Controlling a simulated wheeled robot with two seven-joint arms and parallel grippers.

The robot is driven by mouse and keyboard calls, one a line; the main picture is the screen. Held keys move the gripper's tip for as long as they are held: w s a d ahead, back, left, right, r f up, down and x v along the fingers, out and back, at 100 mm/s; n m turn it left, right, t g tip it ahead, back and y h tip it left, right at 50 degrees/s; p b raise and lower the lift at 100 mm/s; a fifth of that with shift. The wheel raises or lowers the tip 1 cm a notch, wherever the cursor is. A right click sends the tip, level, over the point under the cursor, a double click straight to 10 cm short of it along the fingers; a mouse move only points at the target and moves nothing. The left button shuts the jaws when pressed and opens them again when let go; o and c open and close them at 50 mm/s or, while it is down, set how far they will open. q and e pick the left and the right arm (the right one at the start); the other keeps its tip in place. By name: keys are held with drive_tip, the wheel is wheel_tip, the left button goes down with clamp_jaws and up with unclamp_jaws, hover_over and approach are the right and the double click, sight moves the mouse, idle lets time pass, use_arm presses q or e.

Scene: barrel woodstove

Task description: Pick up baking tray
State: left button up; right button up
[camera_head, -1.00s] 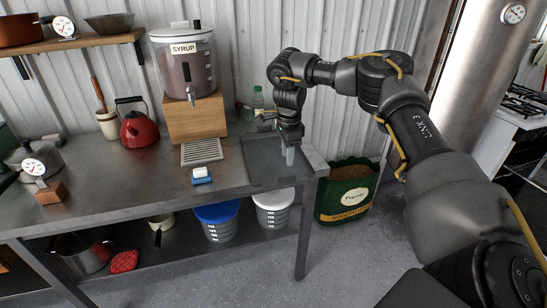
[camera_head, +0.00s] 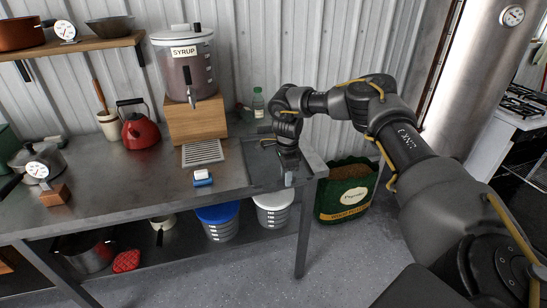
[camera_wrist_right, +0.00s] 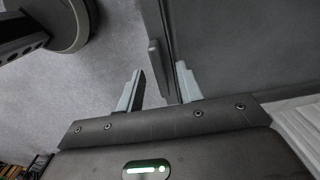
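The baking tray (camera_head: 258,163) is a flat, dark tray lying on the right end of the metal worktable. My right gripper (camera_head: 289,178) is over the tray's right side, close to the table's right end, and partly hides it. In the right wrist view, a dark flat surface that looks like the tray (camera_wrist_right: 245,45) fills the right side. The two pale fingers of the right gripper (camera_wrist_right: 160,88) are apart, with a dark edge and a narrow bar between them. Whether they touch it I cannot tell. My left gripper is not in view.
The metal worktable (camera_head: 120,190) also holds a syrup dispenser (camera_head: 186,65) on a wooden block, a drip grate (camera_head: 202,151), a blue-and-white brush (camera_head: 202,178), a red kettle (camera_head: 140,130) and a green bottle (camera_head: 258,103). A pellet bag (camera_head: 345,192) stands on the floor to the right.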

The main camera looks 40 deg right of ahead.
drive_tip(key=shift+c, duration=0.3)
clamp_jaws()
drive_tip(key=shift+w+r, duration=0.1)
drive_tip(key=shift+r, duration=0.05)
